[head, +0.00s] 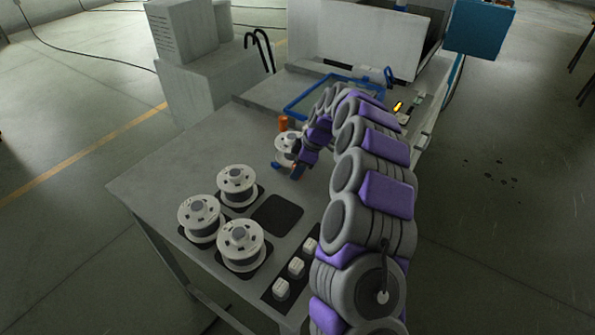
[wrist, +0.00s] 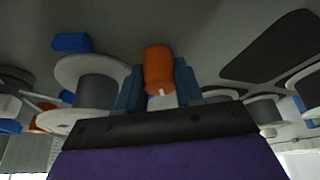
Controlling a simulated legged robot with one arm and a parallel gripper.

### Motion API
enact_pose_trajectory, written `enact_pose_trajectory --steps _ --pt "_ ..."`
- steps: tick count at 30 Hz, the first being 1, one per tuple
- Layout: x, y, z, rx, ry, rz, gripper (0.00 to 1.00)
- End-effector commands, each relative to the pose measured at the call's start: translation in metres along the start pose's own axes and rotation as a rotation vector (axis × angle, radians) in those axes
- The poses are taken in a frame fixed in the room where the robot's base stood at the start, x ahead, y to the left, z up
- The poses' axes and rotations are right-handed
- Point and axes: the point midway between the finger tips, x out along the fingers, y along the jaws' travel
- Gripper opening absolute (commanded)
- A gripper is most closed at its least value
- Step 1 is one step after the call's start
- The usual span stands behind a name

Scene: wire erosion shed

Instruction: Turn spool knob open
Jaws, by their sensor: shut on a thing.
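An orange knob with a small white mark (wrist: 159,70) sits between the blue fingers of my gripper (wrist: 160,88) in the wrist view. My gripper is shut on it. In the head view, my gripper (head: 296,170) is low over the bench beside a white-flanged spool (head: 286,142). Only a speck of orange shows at its fingers there, and my arm hides part of the area. The spool also shows left of my gripper in the wrist view (wrist: 95,90). The knob's turn angle cannot be told.
Several other spools (head: 238,181) stand on dark pads at the bench's near left, beside an empty dark pad (head: 278,214). White blocks (head: 296,267) sit on a dark strip. An orange cylinder (head: 284,123) stands behind the nearby spool. A blue-framed tray (head: 312,101) lies farther back.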

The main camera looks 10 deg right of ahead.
Motion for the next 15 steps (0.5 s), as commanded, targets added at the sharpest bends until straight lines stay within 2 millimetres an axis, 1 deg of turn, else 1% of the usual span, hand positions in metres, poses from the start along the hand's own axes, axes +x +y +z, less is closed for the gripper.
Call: enact_pose_trajectory --steps 6,15 --pt "-0.0009 0.0025 -0.0001 -0.146 -0.002 -0.052 0.05" --pt "-0.0002 0.0014 -0.0001 -0.263 -0.002 -0.104 0.05"
